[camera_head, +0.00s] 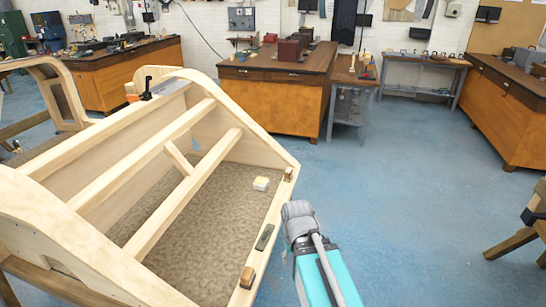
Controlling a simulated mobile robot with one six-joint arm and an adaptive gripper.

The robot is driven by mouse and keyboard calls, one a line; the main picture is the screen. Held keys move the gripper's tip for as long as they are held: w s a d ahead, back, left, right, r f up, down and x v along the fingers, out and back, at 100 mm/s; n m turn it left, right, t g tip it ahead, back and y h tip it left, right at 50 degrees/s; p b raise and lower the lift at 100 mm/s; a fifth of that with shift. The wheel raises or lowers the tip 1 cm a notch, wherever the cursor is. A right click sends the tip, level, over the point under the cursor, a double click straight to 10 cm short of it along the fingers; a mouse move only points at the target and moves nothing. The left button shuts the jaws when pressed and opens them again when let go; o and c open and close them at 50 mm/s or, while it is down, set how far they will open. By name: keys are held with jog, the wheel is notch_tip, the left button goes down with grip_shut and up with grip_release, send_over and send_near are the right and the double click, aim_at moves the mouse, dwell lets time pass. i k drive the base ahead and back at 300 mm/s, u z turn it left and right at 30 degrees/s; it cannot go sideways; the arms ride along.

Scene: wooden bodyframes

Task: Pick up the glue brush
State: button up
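I cannot tell for sure which small item is the glue brush. A brown block-like item (247,277) sits on the near part of the wooden bodyframe's right rail (217,305). A dark grey-green flat item (265,237) lies farther along that rail, and a small brown block (289,174) sits at its far corner. A pale yellow-white block (261,183) is just inside, on the brown panel. My teal and grey arm rises from the bottom, right of the rail. Its grey upper end is apart from these items in the picture. No gripper fingers show.
The bodyframe's slats (185,190) and curved side stand up at left. A black clamp (147,88) is on its far edge. Workbenches (270,95) line the back and right (510,110). A wooden chair (530,225) is at right. The blue floor between is clear.

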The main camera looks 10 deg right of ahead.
aim_at(288, 176)
jog(key=z, duration=0.15)
jog(key=i, duration=1.35)
jog(key=z, duration=0.15)
